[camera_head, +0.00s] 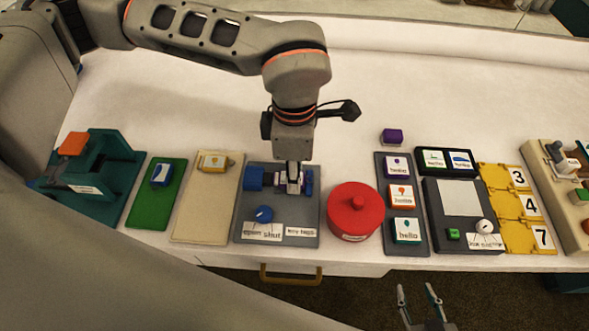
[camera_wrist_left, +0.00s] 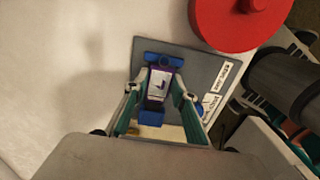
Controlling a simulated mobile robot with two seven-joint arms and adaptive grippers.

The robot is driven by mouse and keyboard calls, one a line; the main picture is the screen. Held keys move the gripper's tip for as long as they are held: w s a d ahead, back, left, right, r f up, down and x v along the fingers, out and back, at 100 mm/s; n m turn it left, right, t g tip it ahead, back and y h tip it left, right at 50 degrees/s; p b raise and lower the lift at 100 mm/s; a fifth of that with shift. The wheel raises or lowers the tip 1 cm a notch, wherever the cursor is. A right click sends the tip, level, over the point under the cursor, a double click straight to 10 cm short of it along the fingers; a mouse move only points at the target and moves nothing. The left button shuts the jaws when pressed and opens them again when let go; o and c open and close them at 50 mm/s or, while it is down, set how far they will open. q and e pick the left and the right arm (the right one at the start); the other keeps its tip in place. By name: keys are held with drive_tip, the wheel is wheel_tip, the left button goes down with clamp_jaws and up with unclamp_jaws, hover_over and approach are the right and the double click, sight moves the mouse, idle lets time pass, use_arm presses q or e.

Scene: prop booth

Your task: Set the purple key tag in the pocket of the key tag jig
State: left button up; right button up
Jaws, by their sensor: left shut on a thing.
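The key tag jig is a grey plate (camera_head: 244,222) with blue clamp blocks (camera_head: 254,178), a blue round knob (camera_head: 264,214) and labels reading open, shut and key tags. My left gripper (camera_head: 293,186) points down over it, shut on the purple key tag, which has a white face (camera_wrist_left: 163,82). In the left wrist view the fingers (camera_wrist_left: 157,100) flank the tag, between a far blue block (camera_wrist_left: 157,58) and a near one (camera_wrist_left: 152,116). I cannot tell whether the tag rests in the pocket or just above it. My right gripper (camera_head: 420,300) is open and empty, beyond the table's front edge.
A red round lidded pot (camera_head: 354,212) stands just right of the jig. Right of it is a grey rack (camera_head: 411,246) of coloured tags, with a purple block (camera_head: 392,136) behind. A beige board (camera_head: 203,222) lies left. The back of the table is clear.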

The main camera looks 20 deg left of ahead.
use_arm(q)
drive_tip(key=o, duration=1)
drive_tip(key=shift+o, duration=0.2)
wheel_tip(320, 180, up, 12)
